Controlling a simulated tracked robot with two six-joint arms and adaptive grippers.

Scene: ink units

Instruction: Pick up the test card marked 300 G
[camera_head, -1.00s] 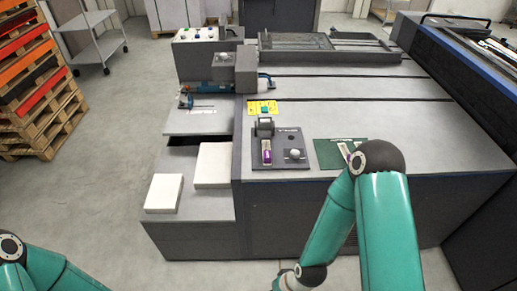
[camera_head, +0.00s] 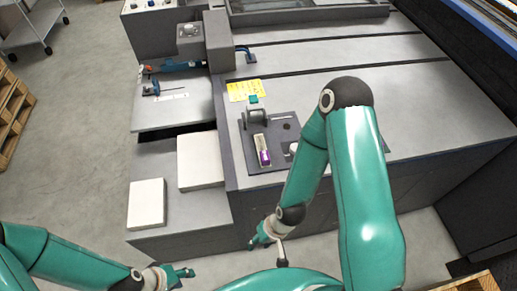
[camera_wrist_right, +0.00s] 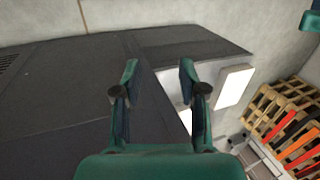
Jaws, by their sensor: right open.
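I cannot make out a card marked 300 G in either view. My right arm hides part of the machine's table top in the head view. My right gripper (camera_head: 266,240) hangs low in front of the machine's front panel. In the right wrist view its two fingers (camera_wrist_right: 158,78) are apart with nothing between them. My left gripper (camera_head: 178,277) is at the bottom edge of the head view, over the floor and apart from the machine; its jaws are too small to tell.
A dark plate (camera_head: 272,160) carries a small device with a purple-marked part (camera_head: 264,157). A yellow label (camera_head: 243,90) lies behind it. White stacks (camera_head: 201,160) and (camera_head: 147,203) sit on the left steps. Pallets (camera_head: 12,122) stand far left.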

